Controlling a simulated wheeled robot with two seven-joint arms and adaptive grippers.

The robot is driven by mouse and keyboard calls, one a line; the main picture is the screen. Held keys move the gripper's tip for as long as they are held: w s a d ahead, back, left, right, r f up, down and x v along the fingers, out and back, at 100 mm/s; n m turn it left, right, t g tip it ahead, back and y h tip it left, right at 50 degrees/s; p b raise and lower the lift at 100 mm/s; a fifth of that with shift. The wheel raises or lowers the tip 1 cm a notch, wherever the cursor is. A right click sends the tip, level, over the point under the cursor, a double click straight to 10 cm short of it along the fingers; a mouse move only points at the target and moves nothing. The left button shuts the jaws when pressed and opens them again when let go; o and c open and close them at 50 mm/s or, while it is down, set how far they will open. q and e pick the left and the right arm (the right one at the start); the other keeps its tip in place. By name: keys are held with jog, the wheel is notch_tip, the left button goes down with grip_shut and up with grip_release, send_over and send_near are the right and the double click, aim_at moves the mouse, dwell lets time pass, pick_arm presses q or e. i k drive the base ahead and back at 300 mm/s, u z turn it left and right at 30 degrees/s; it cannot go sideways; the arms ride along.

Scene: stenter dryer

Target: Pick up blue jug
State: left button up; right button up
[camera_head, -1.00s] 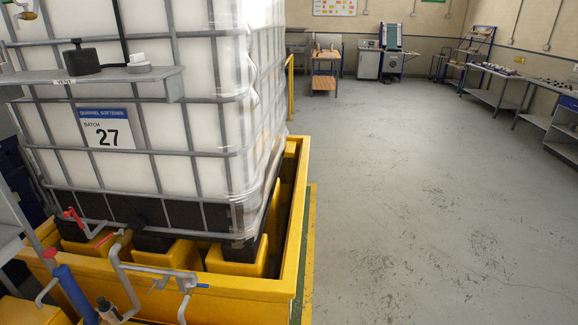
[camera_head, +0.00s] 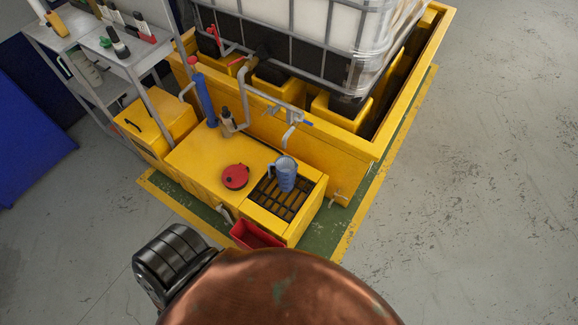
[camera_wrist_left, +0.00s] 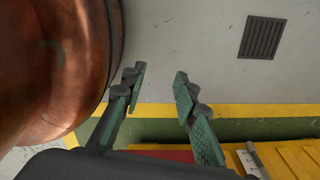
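The blue jug (camera_head: 286,176) stands upright on the dark slatted grate (camera_head: 268,204) at the near right end of the yellow bench-like unit. Its handle is on its left side, and a pipe outlet is above and behind it. My left gripper (camera_wrist_left: 160,84) shows in the left wrist view with its two green-padded fingers apart and nothing between them. Yellow and green floor markings lie beyond the fingers. The jug is not visible in that view. My left gripper cannot be made out in the head view, and my right gripper is in neither view.
A red lid (camera_head: 235,177) lies on the yellow top left of the grate. A red bin (camera_head: 255,236) is at its front. Pipes with a blue-handled valve (camera_head: 299,119) rise behind. A grey shelf (camera_head: 113,58) stands left. Open floor (camera_head: 480,200) is to the right.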

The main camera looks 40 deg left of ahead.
aim_at(287, 167)
jog(key=u, duration=1.5)
jog(key=k, duration=0.35)
jog(key=u, duration=1.1)
jog(key=k, duration=1)
jog(key=u, duration=1)
jog(key=i, duration=1.4)
jog(key=z, duration=0.45)
jog(key=i, duration=0.95)
jog(key=z, duration=1.4)
jog(key=i, duration=0.55)
jog(key=z, duration=0.55)
